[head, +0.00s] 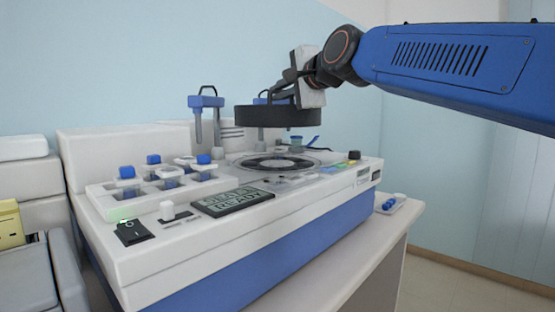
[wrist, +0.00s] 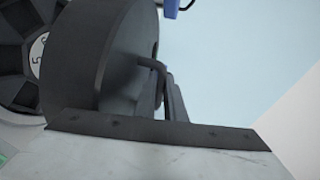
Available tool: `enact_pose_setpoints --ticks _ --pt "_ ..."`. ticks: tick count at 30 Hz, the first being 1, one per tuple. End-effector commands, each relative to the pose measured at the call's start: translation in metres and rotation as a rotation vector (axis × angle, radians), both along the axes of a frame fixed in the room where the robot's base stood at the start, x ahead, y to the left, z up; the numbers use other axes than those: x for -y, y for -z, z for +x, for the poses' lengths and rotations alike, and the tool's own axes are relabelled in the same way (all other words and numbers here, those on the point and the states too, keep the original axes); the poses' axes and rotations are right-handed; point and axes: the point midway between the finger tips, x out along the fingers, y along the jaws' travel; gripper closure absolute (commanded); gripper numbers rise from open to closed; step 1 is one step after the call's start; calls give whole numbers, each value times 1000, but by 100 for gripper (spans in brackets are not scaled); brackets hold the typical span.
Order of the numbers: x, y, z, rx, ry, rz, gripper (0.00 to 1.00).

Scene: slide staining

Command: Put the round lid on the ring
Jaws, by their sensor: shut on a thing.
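The round lid (head: 268,117) is a thick black disc in the head view. It hangs roughly level above the ring (head: 308,166) on top of the white and blue machine, with a clear gap between them. My gripper (head: 283,95) is above the lid and shut on its handle. In the wrist view the lid (wrist: 95,55) fills the upper left, and my gripper (wrist: 165,88) is closed on the dark handle at its middle. The dark carousel with numbered marks (wrist: 20,60) inside the ring shows behind the lid's left edge.
The machine (head: 230,240) has a white rack (head: 110,205) with blue-capped items at its left and a display (head: 232,201) in front. A blue-topped stand (head: 206,103) rises behind. Small coloured items (head: 352,156) stand right of the ring. A small tray (head: 398,208) lies on the table's right.

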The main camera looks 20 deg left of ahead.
Motion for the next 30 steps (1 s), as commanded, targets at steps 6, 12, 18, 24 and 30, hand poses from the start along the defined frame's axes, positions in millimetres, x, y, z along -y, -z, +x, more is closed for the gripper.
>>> enact_pose_setpoints --ticks 6,12,18,24,30 --pt "-1 31 -3 -1 -4 0 100" --pt "-1 54 -2 -1 -4 1 100" --pt "-1 74 -2 -2 -3 -1 100" --pt "-1 96 -2 -1 -3 0 100" --pt "-1 99 -2 0 -2 1 100"
